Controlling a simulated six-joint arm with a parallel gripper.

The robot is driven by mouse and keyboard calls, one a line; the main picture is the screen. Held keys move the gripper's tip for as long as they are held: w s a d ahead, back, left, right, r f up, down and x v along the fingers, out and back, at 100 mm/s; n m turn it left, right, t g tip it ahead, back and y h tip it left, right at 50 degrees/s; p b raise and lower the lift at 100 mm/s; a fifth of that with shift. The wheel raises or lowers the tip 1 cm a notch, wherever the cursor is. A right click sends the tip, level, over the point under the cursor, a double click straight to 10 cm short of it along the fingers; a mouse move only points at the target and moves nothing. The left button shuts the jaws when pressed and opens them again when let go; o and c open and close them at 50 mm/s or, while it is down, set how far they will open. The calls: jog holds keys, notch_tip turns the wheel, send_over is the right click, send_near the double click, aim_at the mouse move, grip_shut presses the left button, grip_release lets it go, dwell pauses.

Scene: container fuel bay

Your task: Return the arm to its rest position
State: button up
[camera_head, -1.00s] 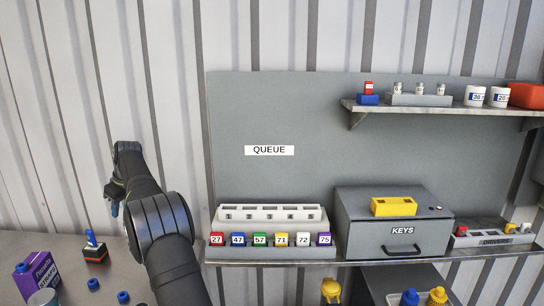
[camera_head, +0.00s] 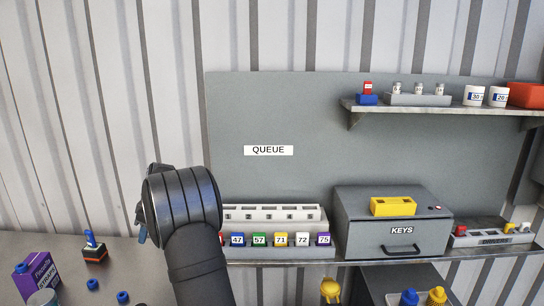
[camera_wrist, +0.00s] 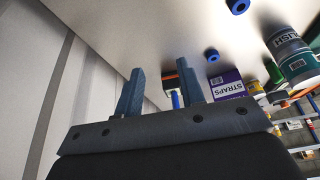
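In the head view my dark arm rises from the bottom edge, left of centre, and its large joint hides the left end of the queue rack. My gripper is mostly hidden behind the arm there; only a bit of blue-grey shows at its left side. In the wrist view my gripper (camera_wrist: 158,92) shows two blue-grey fingers standing well apart. Nothing is between them in the grip; the things seen past them lie farther off.
A purple box (camera_head: 36,276) and a blue-topped block (camera_head: 93,250) stand on the left table (camera_head: 60,246). The queue rack (camera_head: 275,251) is close right of my arm. The grey KEYS box (camera_head: 360,232) stands farther right. The corrugated wall above my arm is clear.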

jog(key=a+f, duration=0.2)
jog(key=a, duration=0.1)
jog(key=s+a+f, duration=0.1)
jog(key=a+f, duration=0.1)
jog(key=a, duration=0.1)
jog(key=a+f, duration=0.2)
jog(key=a, duration=0.1)
jog(key=shift+s+a, duration=0.2)
jog(key=shift+a, duration=0.2)
